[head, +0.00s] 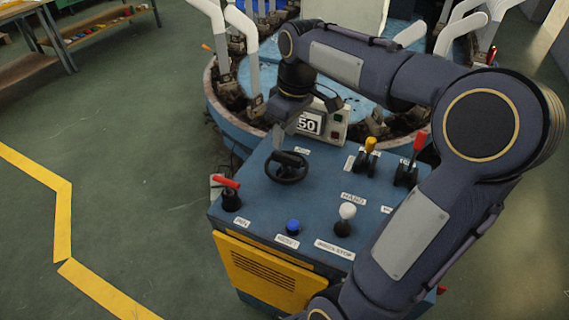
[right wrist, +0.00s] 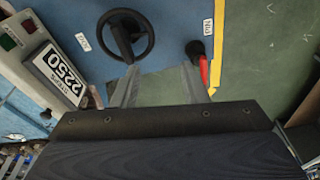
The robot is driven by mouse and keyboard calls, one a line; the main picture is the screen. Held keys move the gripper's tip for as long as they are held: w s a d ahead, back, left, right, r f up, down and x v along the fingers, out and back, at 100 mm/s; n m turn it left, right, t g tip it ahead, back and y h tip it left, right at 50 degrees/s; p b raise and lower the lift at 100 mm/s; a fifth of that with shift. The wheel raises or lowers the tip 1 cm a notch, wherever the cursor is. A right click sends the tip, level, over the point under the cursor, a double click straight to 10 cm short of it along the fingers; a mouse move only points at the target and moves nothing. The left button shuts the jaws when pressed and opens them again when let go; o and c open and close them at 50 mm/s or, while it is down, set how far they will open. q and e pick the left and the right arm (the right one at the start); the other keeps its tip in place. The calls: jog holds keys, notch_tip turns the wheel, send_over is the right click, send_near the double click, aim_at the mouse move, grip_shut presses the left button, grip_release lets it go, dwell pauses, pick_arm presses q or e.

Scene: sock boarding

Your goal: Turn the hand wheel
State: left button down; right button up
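The hand wheel (head: 289,179) is a small black wheel with a knob, mounted on the blue top of the control console (head: 250,190). It also shows in the right wrist view (right wrist: 149,43), beyond the fingertips near the top. My right gripper (head: 279,136) points down just behind the wheel in the head view and looks apart from it. In the right wrist view its two fingers (right wrist: 160,75) are spread, with nothing between them but blue panel and floor. My left gripper is not in view.
A counter box (right wrist: 60,75) reading 2250 stands beside the wheel. A red-handled lever (head: 231,196), a blue button (head: 292,227), a white-knobbed lever (head: 345,217), a yellow lever (head: 369,150) and another red lever (head: 419,146) surround it. The round machine (head: 225,113) stands behind.

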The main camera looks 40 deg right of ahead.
jog(key=n+g+h+b, duration=0.1)
jog(key=n+g+b, duration=0.1)
jog(key=b, duration=0.2)
send_over(286, 155)
notch_tip(286, 155, down, 7)
jog(key=shift+s+f, duration=0.1)
jog(key=shift+f, duration=0.1)
notch_tip(286, 155, down, 8)
jog(key=shift+r, duration=0.2)
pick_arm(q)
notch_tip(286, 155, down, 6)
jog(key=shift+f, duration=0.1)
pick_arm(e)
grip_shut()
